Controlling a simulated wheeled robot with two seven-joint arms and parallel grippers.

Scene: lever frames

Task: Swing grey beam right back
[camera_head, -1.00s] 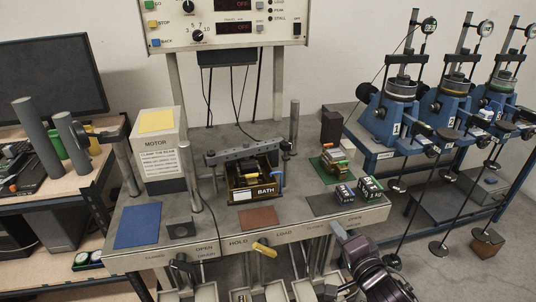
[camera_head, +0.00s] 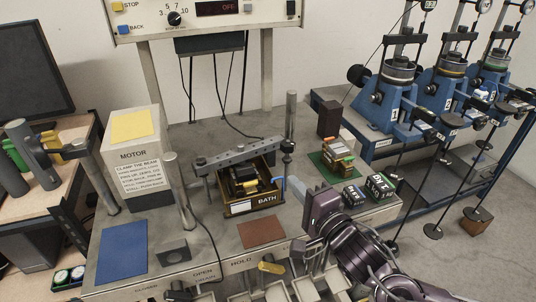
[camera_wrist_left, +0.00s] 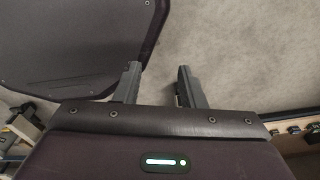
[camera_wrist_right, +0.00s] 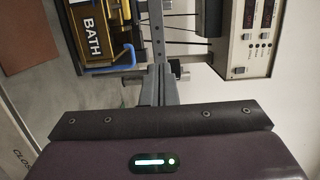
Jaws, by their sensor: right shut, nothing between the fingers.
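My left gripper (camera_wrist_left: 158,82) is open and empty over bare floor, outside the head view.
The motor box (camera_head: 133,150) and a front post (camera_head: 180,190) stand left of the bath. Dark labelled blocks (camera_head: 379,186) and a green mat (camera_head: 326,170) lie to the right. A blue mat (camera_head: 122,250) and brown mat (camera_head: 261,231) lie at the front.

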